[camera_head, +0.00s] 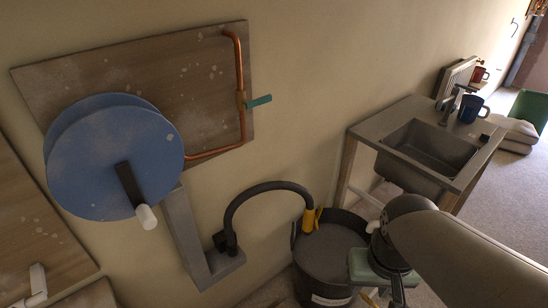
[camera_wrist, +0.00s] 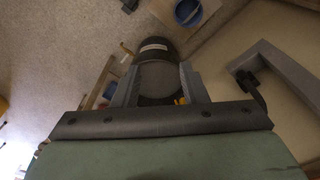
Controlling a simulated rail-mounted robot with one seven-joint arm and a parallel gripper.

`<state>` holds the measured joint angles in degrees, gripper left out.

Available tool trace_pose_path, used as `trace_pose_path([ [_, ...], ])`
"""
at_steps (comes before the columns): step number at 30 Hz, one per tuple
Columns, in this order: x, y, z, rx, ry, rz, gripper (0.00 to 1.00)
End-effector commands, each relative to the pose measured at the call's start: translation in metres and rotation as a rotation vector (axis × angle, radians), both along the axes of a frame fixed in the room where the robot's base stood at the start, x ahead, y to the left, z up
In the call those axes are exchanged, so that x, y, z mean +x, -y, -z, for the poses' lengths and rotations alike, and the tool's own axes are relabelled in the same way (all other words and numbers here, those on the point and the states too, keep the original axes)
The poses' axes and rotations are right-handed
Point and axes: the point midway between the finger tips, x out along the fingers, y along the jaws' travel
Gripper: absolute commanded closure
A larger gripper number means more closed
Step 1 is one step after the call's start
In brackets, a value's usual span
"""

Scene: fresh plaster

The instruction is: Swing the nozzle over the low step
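The nozzle (camera_head: 268,188) is a black curved pipe with a yellow end (camera_head: 309,219). I cannot tell which surface is the low step; the bracket's short ledge is one low flat surface. In the wrist view my gripper (camera_wrist: 158,82) is open and empty, its two grey fingers apart over the bucket. A bit of yellow (camera_wrist: 181,101) shows by the right finger. In the head view my arm partly covers the bucket's right side.
A blue hose reel (camera_head: 105,165) with a crank is at left. A copper pipe with a teal valve handle (camera_head: 258,101) runs on a wall board. A sink bench (camera_head: 395,115) with a tap and a blue mug (camera_head: 470,108) stands at right.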

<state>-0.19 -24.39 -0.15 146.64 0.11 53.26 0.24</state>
Motion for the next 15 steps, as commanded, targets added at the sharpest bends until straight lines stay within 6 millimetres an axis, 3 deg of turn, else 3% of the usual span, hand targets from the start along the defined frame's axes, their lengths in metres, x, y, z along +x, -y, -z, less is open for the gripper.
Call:
trace_pose_path([
  [4, 0.000, 0.000, 0.000, 0.000, 0.000, 0.000, 0.61],
  [6, 0.000, 0.000, 0.000, 0.001, 0.000, 0.002, 0.51],
  [8, 0.006, -0.001, -0.002, 0.009, -0.001, 0.016, 0.51],
  [11, 0.031, -0.008, -0.011, 0.051, -0.010, 0.097, 0.51],
  [14, 0.081, -0.020, -0.026, 0.129, -0.031, 0.258, 0.51],
  [15, 0.106, -0.027, -0.032, 0.165, -0.045, 0.339, 0.51],
])
